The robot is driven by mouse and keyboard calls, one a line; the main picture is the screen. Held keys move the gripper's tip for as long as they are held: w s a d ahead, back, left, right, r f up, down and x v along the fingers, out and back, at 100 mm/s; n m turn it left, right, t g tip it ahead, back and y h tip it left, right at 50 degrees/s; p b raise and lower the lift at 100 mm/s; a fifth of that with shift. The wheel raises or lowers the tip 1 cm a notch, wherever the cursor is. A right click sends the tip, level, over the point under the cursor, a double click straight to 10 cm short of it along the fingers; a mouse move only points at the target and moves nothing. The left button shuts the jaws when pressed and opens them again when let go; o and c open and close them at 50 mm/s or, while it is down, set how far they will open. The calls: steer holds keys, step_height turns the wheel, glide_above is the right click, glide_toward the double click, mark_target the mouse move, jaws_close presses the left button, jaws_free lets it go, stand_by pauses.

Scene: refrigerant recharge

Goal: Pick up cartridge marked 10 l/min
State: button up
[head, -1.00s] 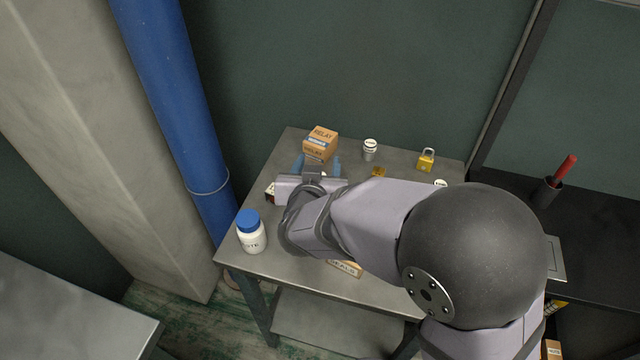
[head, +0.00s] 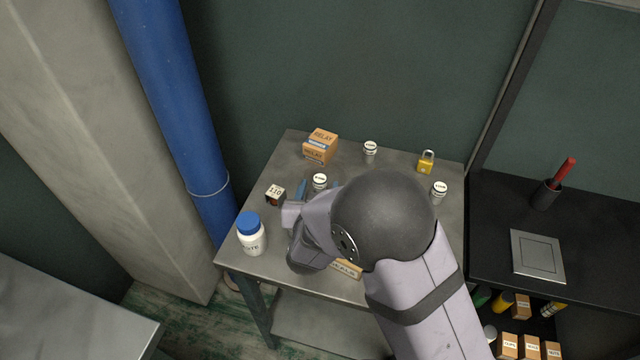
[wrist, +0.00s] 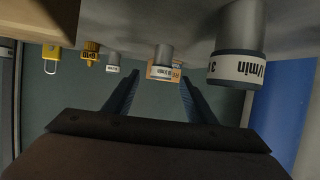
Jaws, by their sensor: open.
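My gripper (head: 318,186) is open, its blue fingers pointing toward the back of the table. A grey cartridge with a white label (head: 320,182) stands upright in line with the gap between the fingers. It also shows upside down in the wrist view (wrist: 163,56); its marking is too small to read. A large near cartridge (wrist: 237,45) in the wrist view, right of the fingers, reads 3 l/min. Another cartridge (head: 370,151) stands at the back and one more (head: 440,191) at the right; their markings are unreadable. I cannot tell which is marked 10 l/min.
A relay box (head: 320,147) stands behind the middle cartridge. A yellow padlock (head: 426,161) is back right. A brass-yellow part (wrist: 91,50) shows in the wrist view. My arm covers the table's front right.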

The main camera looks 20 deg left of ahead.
mark_target(319, 184)
steer(key=shift+p+x, duration=0.75)
steer(key=shift+x, duration=1.8)
steer(key=shift+s+a, duration=0.1)
steer(key=shift+c, duration=0.6)
steer(key=c, duration=1.1)
